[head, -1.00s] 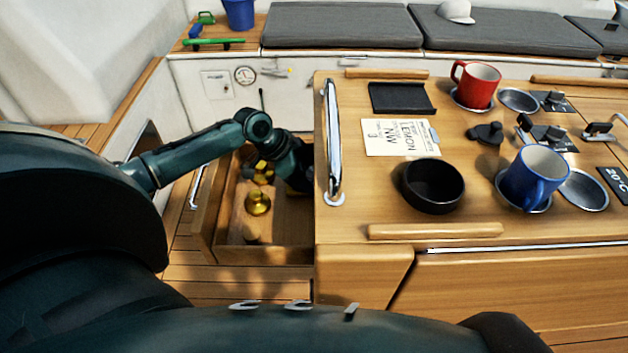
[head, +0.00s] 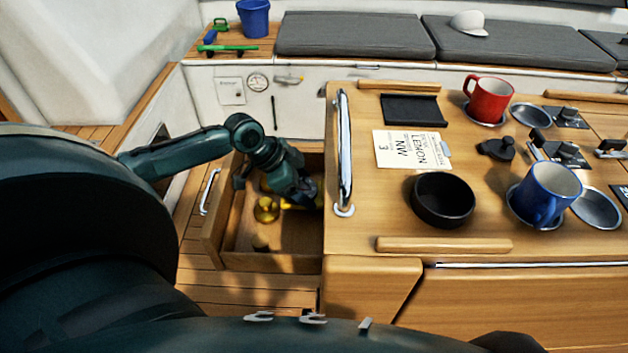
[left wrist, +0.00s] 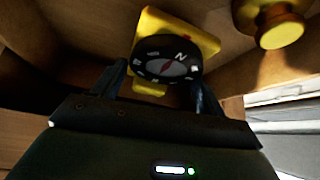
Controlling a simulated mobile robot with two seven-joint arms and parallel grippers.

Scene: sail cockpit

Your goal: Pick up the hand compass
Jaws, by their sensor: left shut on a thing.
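The hand compass (left wrist: 167,60) is in the left wrist view, with a black round dial marked N, a red needle and a yellow body. My left gripper (left wrist: 165,85) is shut on it, one finger at each side of the dial. In the head view my left gripper (head: 300,195) is down inside the open drawer (head: 290,240). The compass is mostly hidden there by the gripper and wrist. My right gripper is not in view.
A brass object (head: 266,209) stands in the drawer beside my gripper, and shows close by in the left wrist view (left wrist: 275,25). A steel rail (head: 344,150) edges the table. A black bowl (head: 443,199), blue mug (head: 545,190) and red mug (head: 488,98) stand on it.

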